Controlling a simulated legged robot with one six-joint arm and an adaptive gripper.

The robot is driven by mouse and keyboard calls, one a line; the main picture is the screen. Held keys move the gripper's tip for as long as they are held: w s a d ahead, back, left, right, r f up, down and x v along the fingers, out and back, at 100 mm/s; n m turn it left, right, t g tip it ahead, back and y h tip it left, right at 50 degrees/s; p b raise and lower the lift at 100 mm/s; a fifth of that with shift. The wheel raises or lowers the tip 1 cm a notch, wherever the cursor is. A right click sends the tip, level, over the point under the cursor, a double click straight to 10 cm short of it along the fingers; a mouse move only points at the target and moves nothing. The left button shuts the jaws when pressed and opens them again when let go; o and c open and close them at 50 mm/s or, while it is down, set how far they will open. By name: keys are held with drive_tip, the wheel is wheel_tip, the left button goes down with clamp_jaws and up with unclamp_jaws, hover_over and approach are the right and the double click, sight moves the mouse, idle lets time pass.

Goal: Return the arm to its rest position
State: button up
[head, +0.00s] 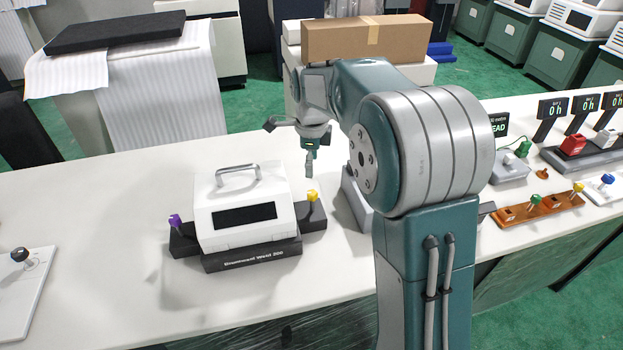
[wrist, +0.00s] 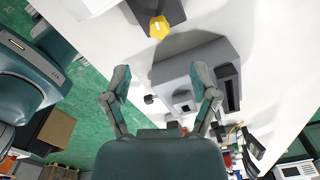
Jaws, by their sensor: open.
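My arm reaches out over the white table (head: 120,200), with its elbow bent high in the head view. My gripper (head: 309,165) hangs pointing down, just behind and right of the white machine with the grey handle (head: 240,205). In the wrist view the two fingers of my gripper (wrist: 160,82) are spread apart with nothing between them. A yellow knob (wrist: 158,28) lies beyond the fingertips; it also shows on the right side of the white machine in the head view (head: 312,195).
A grey box (wrist: 215,60) stands close to the fingers, partly hidden behind my arm in the head view. A purple knob (head: 175,221) is at the machine's left. A cardboard box (head: 365,40) is behind my arm. Orange (head: 540,210) and grey racks stand right. The left tabletop is mostly clear.

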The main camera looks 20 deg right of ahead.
wheel_tip(320, 180, up, 2)
drive_tip(key=shift+r, duration=0.1)
idle(0.4)
drive_tip(key=s+r+n+t, duration=0.1)
drive_tip(key=s+r+n, duration=0.3)
drive_tip(key=s+n, duration=0.25)
drive_tip(key=s+r+n+t, duration=0.2)
drive_tip(key=s+r+n, duration=0.25)
drive_tip(key=s, duration=0.35)
drive_tip(key=s+f+n+t, duration=0.2)
drive_tip(key=s+f+n, duration=0.1)
drive_tip(key=s+n, duration=0.8)
drive_tip(key=s, duration=0.3)
drive_tip(key=shift+n+t, duration=0.3)
